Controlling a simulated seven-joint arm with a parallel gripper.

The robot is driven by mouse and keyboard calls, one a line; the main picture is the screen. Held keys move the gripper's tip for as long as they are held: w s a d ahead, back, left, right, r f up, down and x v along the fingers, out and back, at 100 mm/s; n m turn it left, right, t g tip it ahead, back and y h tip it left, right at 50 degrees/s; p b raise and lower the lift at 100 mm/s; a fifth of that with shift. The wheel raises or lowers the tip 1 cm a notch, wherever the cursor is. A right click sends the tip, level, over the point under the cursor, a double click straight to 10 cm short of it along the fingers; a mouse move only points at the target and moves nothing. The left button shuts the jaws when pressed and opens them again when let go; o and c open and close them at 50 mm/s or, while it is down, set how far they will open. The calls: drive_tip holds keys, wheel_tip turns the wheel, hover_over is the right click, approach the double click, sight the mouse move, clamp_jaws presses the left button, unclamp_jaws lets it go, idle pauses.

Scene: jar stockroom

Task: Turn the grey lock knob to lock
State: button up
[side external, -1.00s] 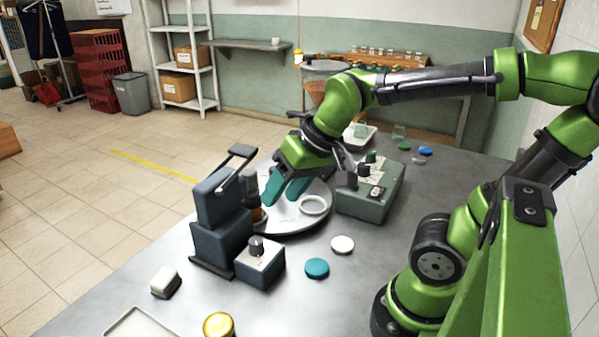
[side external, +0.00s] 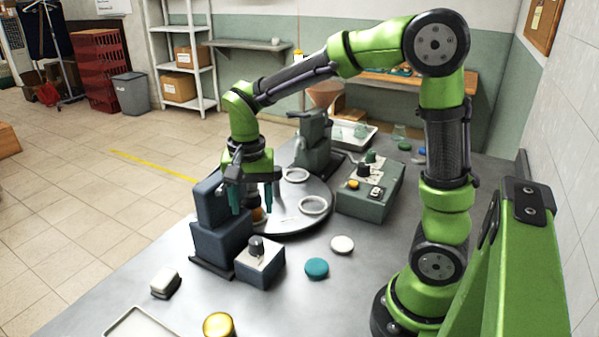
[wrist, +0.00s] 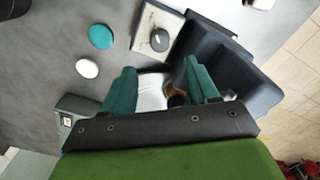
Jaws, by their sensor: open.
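A dark grey knob (side external: 257,246) stands upright on the pale top plate of a small blue-grey box (side external: 262,268) at the front of the blue-grey press (side external: 220,235). The knob also shows in the wrist view (wrist: 159,40), beyond my fingertips. My gripper (side external: 252,208) points down beside the upper part of the press, behind and above the knob and apart from it. Its teal fingers are spread in the wrist view (wrist: 160,68), with nothing held between them. A brown jar (wrist: 175,97) shows lower down between the fingers, partly hidden. I cannot make out lock markings on the plate.
A round turntable (side external: 290,222) with white rings lies behind the box. A green control box (side external: 366,205) with knobs and a yellow button stands right. A teal lid (side external: 317,267) and white lid (side external: 342,244) lie nearby.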

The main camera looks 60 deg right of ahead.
sight(256, 240)
wheel_tip(256, 240, down, 10)
drive_tip(key=shift+f, duration=0.15)
idle(0.3)
drive_tip(key=c, duration=1)
drive_tip(key=shift+c, duration=0.2)
